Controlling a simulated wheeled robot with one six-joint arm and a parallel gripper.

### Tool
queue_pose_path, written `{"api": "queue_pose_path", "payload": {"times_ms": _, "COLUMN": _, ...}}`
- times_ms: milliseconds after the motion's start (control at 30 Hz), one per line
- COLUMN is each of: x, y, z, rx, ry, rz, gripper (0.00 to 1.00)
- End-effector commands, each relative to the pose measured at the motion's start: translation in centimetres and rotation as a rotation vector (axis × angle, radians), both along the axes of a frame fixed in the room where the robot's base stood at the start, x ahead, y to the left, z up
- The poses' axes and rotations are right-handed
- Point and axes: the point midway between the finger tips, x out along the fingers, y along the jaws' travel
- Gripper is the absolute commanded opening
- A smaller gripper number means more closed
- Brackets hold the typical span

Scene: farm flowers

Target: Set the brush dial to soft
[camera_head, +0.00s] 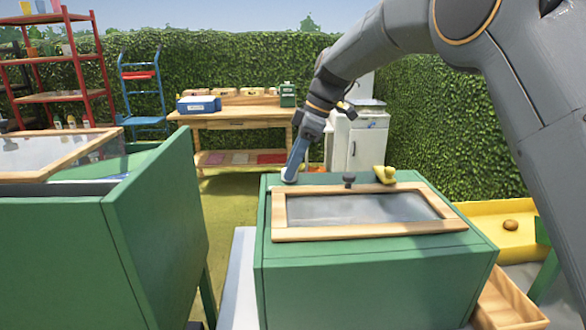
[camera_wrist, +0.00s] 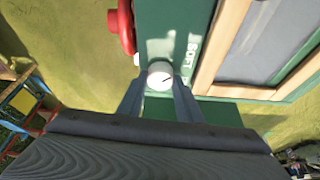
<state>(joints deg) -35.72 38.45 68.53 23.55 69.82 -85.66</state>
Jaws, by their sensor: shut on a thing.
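The brush dial (camera_wrist: 160,74) is a round white knob with a short dark pointer line, on a green machine top (camera_head: 330,250). The word SOFT (camera_wrist: 190,50) is printed in white on the green top beside it, and part of another letter shows below. My gripper (camera_wrist: 160,85) has one finger on each side of the dial and is shut on it. In the head view, my gripper (camera_head: 290,172) reaches down to the far left corner of the machine, where the dial is mostly hidden. I cannot tell exactly which mark the pointer meets.
A wood-framed window (camera_head: 360,235) covers much of the machine top. A black knob (camera_head: 349,180) and a yellow fitting (camera_head: 384,174) stand at its far edge. A red part (camera_wrist: 122,28) is close to the dial. A second green machine (camera_head: 150,230) stands left.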

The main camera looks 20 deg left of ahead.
Motion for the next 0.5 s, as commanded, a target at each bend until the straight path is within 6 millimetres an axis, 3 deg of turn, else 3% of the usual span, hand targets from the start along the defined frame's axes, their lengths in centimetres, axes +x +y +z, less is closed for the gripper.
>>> {"api": "queue_pose_path", "payload": {"times_ms": 500, "x": 0.22, "y": 0.00, "z": 0.03, "rx": 0.001, "ry": -0.004, "rz": 0.103, "gripper": 0.10}}
